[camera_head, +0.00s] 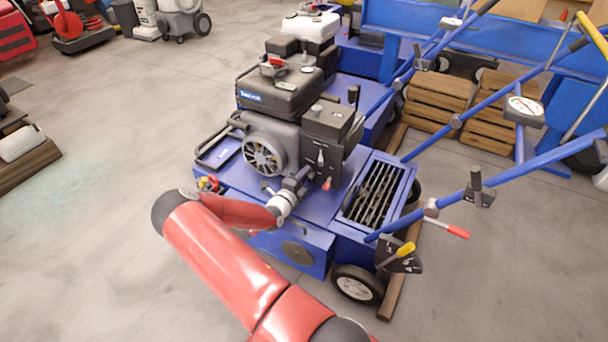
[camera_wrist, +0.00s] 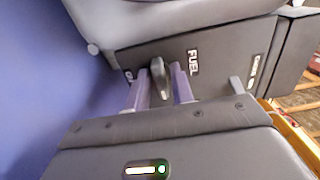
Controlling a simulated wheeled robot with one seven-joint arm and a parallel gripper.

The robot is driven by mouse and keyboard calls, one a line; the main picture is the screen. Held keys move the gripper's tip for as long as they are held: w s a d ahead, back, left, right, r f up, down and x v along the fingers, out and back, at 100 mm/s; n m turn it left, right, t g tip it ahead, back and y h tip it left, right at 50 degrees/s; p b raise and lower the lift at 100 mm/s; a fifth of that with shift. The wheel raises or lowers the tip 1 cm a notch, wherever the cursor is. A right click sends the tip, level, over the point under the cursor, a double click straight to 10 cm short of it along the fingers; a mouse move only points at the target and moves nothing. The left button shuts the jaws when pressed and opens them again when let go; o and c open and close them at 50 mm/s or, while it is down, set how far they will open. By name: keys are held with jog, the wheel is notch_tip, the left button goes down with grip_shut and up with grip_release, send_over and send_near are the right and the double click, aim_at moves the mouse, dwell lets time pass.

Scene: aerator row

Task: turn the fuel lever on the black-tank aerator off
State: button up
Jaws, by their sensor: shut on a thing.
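The black-tank aerator (camera_head: 285,92) stands in the middle of the head view, a blue machine with a grey engine under its black tank. My gripper (camera_head: 303,175) reaches in low at the front of the engine. In the wrist view my gripper (camera_wrist: 160,88) has its two fingers on either side of the dark fuel lever (camera_wrist: 160,72), shut on it. The lever sticks out from a dark panel (camera_wrist: 215,50) left of the word FUEL. A small label left of the lever is partly hidden by a finger. The head view does not show the lever clearly.
A grey lever (camera_wrist: 236,85) beside a second label, hard to read, is right of the fuel lever. A white-tank aerator (camera_head: 312,26) stands behind. Blue handlebars (camera_head: 490,168) and wooden pallets (camera_head: 440,105) are at the right.

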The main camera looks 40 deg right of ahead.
jog(key=shift+a+f, duration=0.1)
dwell(0.4)
jog(key=o, duration=0.7)
jog(key=v, duration=0.7)
jog(key=shift+s+a, duration=0.15)
jog(key=shift+a, duration=0.2)
